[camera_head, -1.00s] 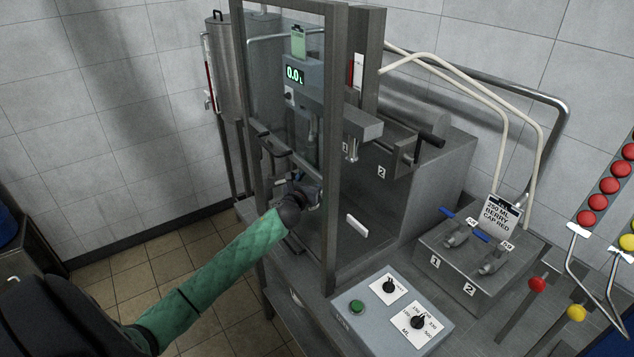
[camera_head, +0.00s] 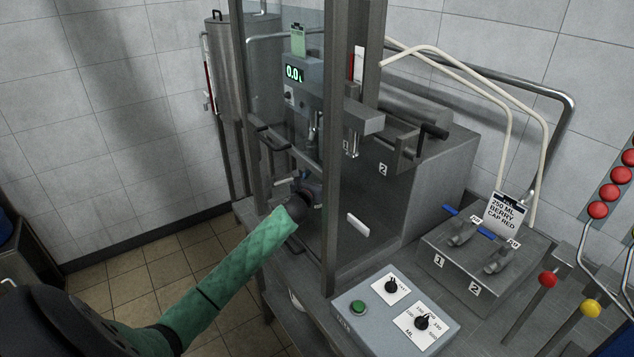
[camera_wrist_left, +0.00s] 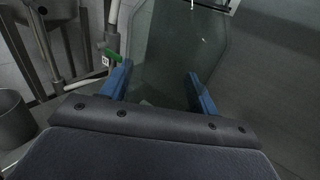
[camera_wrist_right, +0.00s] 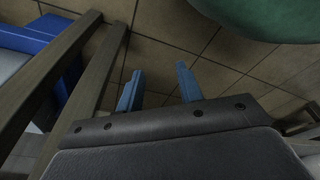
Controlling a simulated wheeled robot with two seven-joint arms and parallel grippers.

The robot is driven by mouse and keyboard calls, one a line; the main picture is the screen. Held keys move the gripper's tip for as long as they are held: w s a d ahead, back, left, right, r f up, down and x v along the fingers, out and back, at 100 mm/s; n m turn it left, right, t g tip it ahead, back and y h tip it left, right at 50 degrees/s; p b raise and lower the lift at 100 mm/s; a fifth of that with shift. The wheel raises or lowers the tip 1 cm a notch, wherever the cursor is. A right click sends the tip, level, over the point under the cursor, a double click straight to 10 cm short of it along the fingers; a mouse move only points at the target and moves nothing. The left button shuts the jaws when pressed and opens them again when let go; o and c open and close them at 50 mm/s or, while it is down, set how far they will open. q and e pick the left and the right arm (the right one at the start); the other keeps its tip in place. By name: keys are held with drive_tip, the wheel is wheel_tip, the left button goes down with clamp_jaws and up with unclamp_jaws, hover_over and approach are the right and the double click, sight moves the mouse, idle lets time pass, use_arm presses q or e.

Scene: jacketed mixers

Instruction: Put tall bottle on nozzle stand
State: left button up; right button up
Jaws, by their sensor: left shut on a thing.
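In the head view the bottle cannot be made out, and the stand under the nozzles cannot be told apart. My right gripper (camera_wrist_right: 158,88) shows only in its wrist view, open and empty above the tiled floor.
Guard posts (camera_head: 333,200) stand close beside the left arm. A control box (camera_head: 392,315) with a green button and dials is in front. A valve block (camera_head: 470,265) with a "250 ML BERRY CAP RED" card (camera_head: 506,215) is at right. A steel tank (camera_head: 232,70) stands behind.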

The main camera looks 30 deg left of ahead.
idle(0.3)
use_arm(q)
drive_tip(key=o, duration=1.3)
drive_tip(key=shift+s+r, duration=0.1)
drive_tip(key=shift+s, duration=0.05)
